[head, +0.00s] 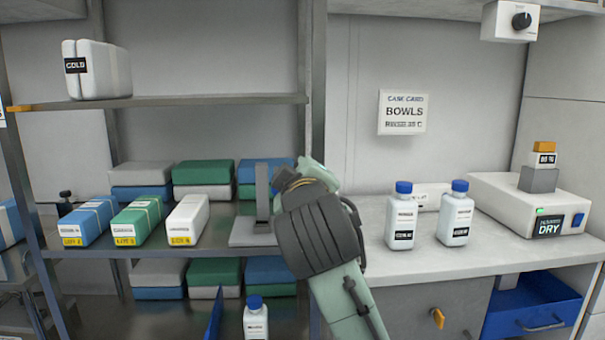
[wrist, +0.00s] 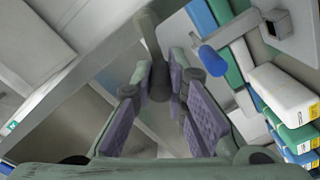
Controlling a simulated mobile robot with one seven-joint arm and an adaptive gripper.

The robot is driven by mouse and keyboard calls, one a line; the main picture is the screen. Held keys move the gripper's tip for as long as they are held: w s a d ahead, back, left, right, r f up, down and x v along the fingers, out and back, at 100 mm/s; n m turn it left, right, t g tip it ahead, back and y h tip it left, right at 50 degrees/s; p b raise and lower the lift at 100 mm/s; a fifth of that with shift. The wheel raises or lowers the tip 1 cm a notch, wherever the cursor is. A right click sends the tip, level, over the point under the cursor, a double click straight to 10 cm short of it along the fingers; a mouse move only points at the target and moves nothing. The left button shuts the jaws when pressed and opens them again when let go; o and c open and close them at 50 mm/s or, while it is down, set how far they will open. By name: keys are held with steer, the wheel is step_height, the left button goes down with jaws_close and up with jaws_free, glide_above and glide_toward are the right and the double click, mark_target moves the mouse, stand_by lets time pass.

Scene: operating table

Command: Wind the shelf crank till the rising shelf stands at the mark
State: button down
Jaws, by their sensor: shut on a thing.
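My gripper (wrist: 159,82) is shut on a dark round grip, the handle of the shelf crank (wrist: 158,84), in the wrist view. A brownish bar runs away from this grip. In the head view my gripper (head: 290,178) is at the shelf unit's right post, and my wrist hides most of the crank. The upper shelf (head: 220,101) is level and carries a white pack marked COLD (head: 97,70). An orange tab (head: 18,108) shows at its left end, about level with the board. I cannot tell whether that tab is the mark or a pointer.
A grey stand (head: 262,190) is close left of my wrist; the wrist view shows a blue handle (wrist: 212,60) beside it. Labelled packs (head: 137,222) fill the lower shelf. Two bottles (head: 403,218) and a dryer box (head: 545,205) stand on the right counter. A blue drawer (head: 530,308) is open.

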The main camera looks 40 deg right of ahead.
steer(key=shift+w+a+f+n+b, duration=0.1)
steer(key=shift+f+n+b, duration=0.2)
steer(key=shift+n, duration=0.4)
steer(key=shift+f+n+b, duration=0.25)
steer(key=shift+f+n, duration=0.05)
steer(key=shift+n, duration=0.4)
steer(key=c, duration=1.6)
jaws_free()
steer(key=v, duration=1.2)
